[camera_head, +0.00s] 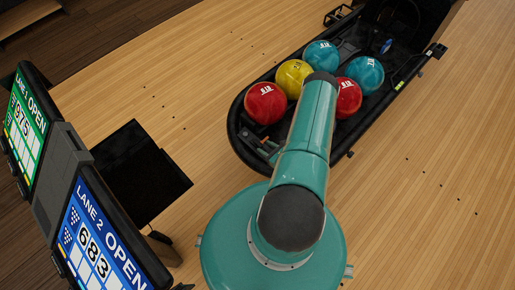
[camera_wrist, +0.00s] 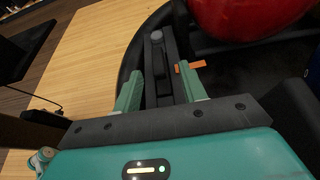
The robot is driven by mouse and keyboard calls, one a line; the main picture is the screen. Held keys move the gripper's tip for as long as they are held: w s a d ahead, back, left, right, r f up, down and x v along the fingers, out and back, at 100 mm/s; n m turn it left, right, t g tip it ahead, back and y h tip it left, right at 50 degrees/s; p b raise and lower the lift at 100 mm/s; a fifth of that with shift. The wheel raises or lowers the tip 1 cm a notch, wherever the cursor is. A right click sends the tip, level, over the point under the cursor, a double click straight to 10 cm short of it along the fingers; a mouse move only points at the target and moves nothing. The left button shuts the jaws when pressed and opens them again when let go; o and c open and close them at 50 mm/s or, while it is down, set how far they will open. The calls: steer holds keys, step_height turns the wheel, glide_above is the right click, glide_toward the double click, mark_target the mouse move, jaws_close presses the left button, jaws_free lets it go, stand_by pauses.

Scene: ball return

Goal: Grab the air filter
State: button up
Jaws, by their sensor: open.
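I cannot surely tell which thing is the air filter. In the wrist view a dark grey, bar-like part (camera_wrist: 157,45) with a rounded knob at its far end lies between and beyond my fingers, inside the black rim of the ball return (camera_wrist: 128,62). My gripper (camera_wrist: 160,76) is open, with its two green fingers on either side of that part. I cannot tell whether they touch it. A dark mechanism (camera_head: 258,146) shows at the near end of the ball return (camera_head: 236,122).
Several bowling balls sit in the return; a red ball (camera_head: 265,104) is at its left, and a red ball (camera_wrist: 245,15) is close beyond my fingers. A small orange strip (camera_wrist: 190,66) lies by the right finger. Score screens (camera_head: 95,240) stand at left. Wooden floor (camera_head: 440,170) at right is clear.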

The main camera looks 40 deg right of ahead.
mark_target(260, 144)
steer(key=x, duration=0.4)
steer(key=shift+w+a+f, duration=0.1)
steer(key=shift+a, duration=0.05)
jaws_close()
